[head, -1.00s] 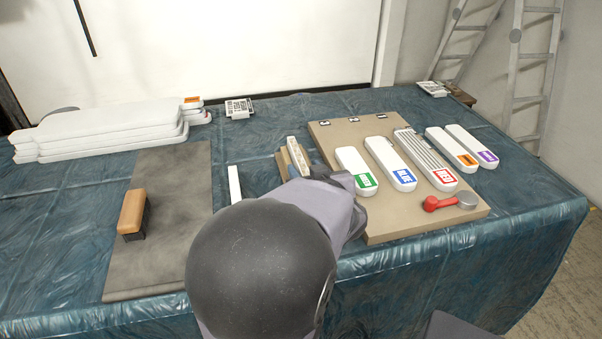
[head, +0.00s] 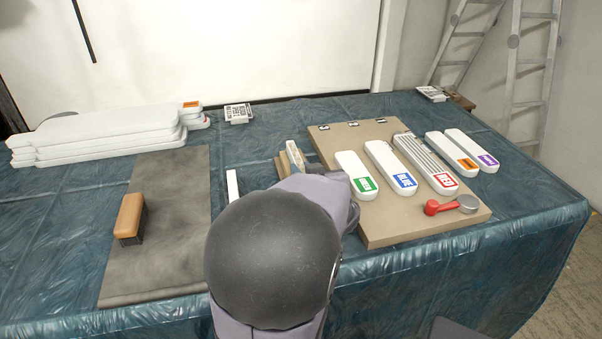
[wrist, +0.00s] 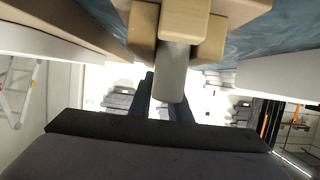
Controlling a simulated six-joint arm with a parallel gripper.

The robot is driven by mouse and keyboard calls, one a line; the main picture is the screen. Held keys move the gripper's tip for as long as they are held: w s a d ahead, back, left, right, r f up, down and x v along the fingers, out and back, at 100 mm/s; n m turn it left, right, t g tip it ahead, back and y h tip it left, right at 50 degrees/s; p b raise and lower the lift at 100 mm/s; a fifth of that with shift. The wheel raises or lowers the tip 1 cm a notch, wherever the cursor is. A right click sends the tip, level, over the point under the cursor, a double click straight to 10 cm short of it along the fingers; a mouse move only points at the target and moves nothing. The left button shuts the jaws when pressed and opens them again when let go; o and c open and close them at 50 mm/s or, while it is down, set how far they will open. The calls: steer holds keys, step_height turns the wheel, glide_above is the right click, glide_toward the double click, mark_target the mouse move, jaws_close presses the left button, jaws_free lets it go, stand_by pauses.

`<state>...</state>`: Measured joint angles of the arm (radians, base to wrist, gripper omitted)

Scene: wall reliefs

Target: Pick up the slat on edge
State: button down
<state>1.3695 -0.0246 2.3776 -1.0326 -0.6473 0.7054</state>
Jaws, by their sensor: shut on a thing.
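The slat on edge (head: 294,154) is a narrow pale piece at a tan wooden holder (head: 281,168), left of the beige board. My arm hides its near part in the head view. In the wrist view the slat (wrist: 172,74) runs out from between the wooden blocks of the holder (wrist: 184,22) and ends between my fingertips. My gripper (wrist: 164,100) is shut on this end of the slat. The far end is hidden among the blocks. I cannot tell whether the slat is clear of the holder. The gripper's fingers are hidden by my arm in the head view.
A white strip (head: 233,186) lies left of the holder. A brush (head: 130,217) rests on a grey mat (head: 165,250). White slabs (head: 100,135) are stacked at the back left.

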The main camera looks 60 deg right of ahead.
mark_target(302, 170)
step_height(302, 170, up, 10)
steer(key=p, duration=0.6)
steer(key=shift+w+r, duration=0.1)
